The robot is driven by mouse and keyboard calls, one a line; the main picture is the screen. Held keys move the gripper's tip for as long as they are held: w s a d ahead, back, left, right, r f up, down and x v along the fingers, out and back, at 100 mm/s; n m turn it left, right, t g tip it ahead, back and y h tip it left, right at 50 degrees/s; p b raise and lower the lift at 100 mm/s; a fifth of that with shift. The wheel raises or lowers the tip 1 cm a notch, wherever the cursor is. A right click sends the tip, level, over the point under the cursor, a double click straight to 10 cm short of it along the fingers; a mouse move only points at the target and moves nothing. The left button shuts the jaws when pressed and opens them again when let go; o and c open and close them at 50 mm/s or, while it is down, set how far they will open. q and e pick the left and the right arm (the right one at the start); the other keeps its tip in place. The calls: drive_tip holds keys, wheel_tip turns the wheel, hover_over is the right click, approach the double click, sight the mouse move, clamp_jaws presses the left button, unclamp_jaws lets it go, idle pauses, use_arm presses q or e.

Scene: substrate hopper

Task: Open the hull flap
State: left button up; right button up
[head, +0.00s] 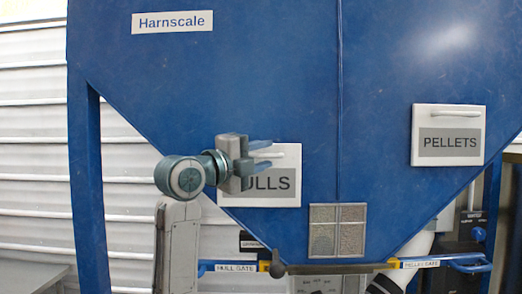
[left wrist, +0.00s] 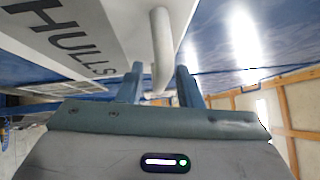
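The hull flap (head: 285,188) is a white panel marked HULLS on the left of the blue hopper, and it looks closed. Its pale bar handle (head: 274,155) runs along its top. My left gripper (head: 264,154) is in front of the flap's upper left and hides part of the label. In the left wrist view, the handle (left wrist: 161,45) stands between the two blue fingers (left wrist: 158,86), with a narrow gap showing on each side. The fingers are open around it. My right gripper is not in view.
A PELLETS flap (head: 449,140) with its own handle is on the hopper's right. A mesh window (head: 338,231) is at the bottom centre. Below runs a bar with a HULL GATE label (head: 236,267) and a pellet gate label (head: 421,263). A blue leg (head: 88,180) stands left.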

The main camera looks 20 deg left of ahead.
use_arm(q)
drive_tip(key=c, duration=0.5)
clamp_jaws()
drive_tip(key=shift+d+f, duration=0.1)
drive_tip(key=s+d+f+m+t+h+b, duration=0.1)
drive_tip(key=s+f+m+h+b, duration=0.5)
drive_tip(key=b, duration=1.1)
drive_tip(key=shift+s+d+f+m+t, duration=0.15)
drive_tip(key=shift+s+d+m+t, duration=0.25)
drive_tip(key=shift+m, duration=0.6)
